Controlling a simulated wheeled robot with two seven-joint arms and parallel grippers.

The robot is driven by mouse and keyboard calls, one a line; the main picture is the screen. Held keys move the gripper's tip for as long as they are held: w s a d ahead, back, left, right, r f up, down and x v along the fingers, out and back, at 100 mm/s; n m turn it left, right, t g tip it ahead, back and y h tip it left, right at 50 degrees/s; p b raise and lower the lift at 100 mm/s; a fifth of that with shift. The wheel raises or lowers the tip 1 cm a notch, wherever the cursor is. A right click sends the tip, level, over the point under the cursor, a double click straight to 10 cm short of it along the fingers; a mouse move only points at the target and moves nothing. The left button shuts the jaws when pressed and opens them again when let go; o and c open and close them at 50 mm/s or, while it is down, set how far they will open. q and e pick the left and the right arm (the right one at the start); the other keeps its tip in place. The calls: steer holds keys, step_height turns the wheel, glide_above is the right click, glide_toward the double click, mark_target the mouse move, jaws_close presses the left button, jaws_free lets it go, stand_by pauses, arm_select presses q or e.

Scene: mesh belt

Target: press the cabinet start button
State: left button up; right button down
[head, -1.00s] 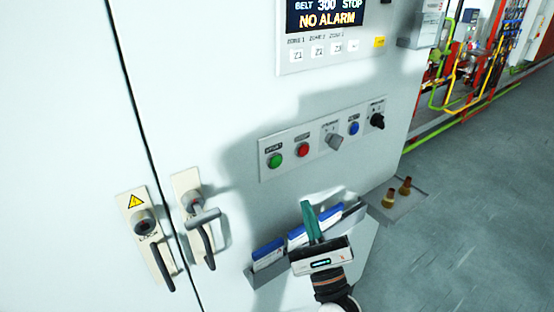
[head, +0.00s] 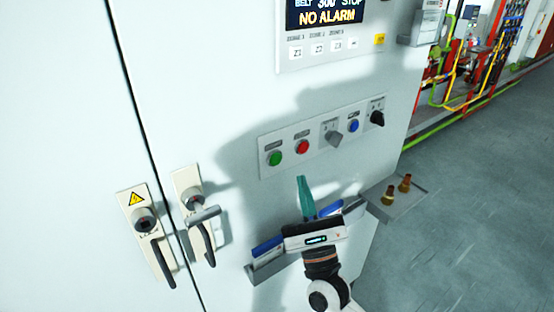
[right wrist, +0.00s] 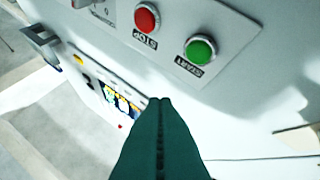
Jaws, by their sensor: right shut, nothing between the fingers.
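The green start button (head: 275,159) is at the left end of the control strip (head: 288,167) on the white cabinet (head: 240,100). It also shows in the right wrist view (right wrist: 200,49), with its label beneath it and the red stop button (right wrist: 147,18) beside it. My right gripper (head: 302,180) has its teal fingers closed together and empty. In the head view it is below the strip, right of the green button and apart from it. In the right wrist view the fingertips (right wrist: 160,101) are also clear of the button. My left gripper is not in view.
The strip also carries a grey selector (head: 333,138), a blue button (head: 353,126) and a black knob (head: 377,119). A document holder (head: 265,268) lies behind my gripper. A small shelf (head: 405,200) with brass parts juts out at the right. Door handles (head: 203,225) are at the left.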

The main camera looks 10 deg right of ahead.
mark_target(278, 154)
steer(key=shift+w+a+b, duration=0.2)
steer(key=shift+w+a, duration=0.15)
steer(key=shift+w, duration=0.5)
steer(key=shift+w+a+b, duration=0.25)
steer(key=shift+w+a, duration=0.15)
steer(key=shift+w, duration=0.5)
steer(key=shift+w+a+b, duration=0.2)
steer(key=shift+w+a, duration=0.15)
steer(key=shift+w, duration=0.5)
steer(key=shift+w, duration=0.15)
steer(key=shift+w+a+b, duration=0.15)
steer(key=shift+w+b, duration=0.1)
steer(key=shift+b, duration=0.05)
steer(key=shift+w+a+b, duration=0.15)
steer(key=shift+w+b, duration=0.2)
steer(key=shift+w, duration=0.05)
stand_by(0.6)
steer(key=shift+s, duration=0.15)
steer(key=shift+s+d, duration=0.35)
steer(key=shift+s, duration=0.3)
